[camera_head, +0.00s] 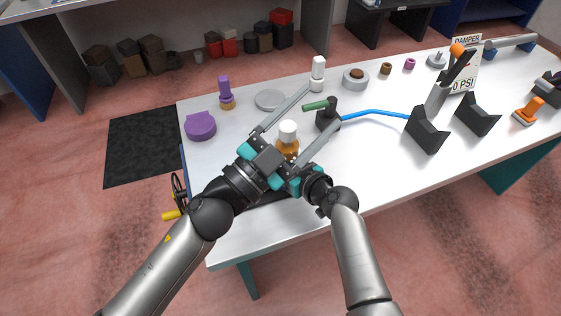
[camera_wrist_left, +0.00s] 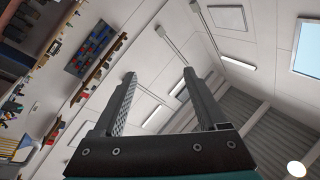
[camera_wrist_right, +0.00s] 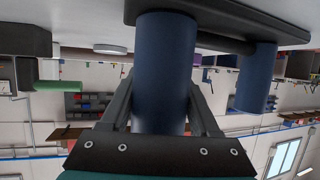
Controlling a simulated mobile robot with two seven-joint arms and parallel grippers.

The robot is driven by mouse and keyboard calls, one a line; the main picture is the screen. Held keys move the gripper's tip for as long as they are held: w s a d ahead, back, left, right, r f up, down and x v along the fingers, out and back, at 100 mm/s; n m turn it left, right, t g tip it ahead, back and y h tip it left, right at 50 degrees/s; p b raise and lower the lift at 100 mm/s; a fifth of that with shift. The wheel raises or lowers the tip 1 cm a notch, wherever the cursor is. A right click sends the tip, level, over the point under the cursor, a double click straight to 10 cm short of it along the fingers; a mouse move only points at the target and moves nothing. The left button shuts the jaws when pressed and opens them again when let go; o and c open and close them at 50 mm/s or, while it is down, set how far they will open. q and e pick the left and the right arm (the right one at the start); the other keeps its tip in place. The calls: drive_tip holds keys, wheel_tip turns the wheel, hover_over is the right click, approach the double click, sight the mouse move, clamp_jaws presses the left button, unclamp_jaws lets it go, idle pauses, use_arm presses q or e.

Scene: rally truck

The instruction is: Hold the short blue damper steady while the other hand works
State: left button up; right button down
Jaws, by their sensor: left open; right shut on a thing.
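The short blue damper (camera_wrist_right: 165,60) is a dark blue cylinder that fills the middle of the right wrist view, next to a black plate (camera_wrist_right: 225,15). My right gripper (camera_wrist_right: 163,105) is shut around it, one finger on each side. In the head view this grip is hidden behind my arms; only part of the right gripper's teal body shows. My left gripper (camera_head: 323,105) is open and empty, raised above the table with its two long fingers apart. The left wrist view shows its fingers (camera_wrist_left: 158,85) apart against the ceiling.
A second blue cylinder (camera_wrist_right: 256,78) stands beside the held one. The front right is clear.

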sight(291, 121)
use_arm(q)
drive_tip(key=a+f+n+t+y, duration=0.2)
drive_tip(key=a+f+n+y, duration=0.55)
drive_tip(key=f+n, duration=0.3)
drive_tip(key=shift+n+y, duration=0.45)
drive_tip(key=x, duration=1.2)
drive_tip(key=shift+s+d+r, duration=0.1)
drive_tip(key=shift+d+r, duration=0.15)
drive_tip(key=shift+r, duration=0.1)
clamp_jaws()
drive_tip(key=shift+r, duration=0.2)
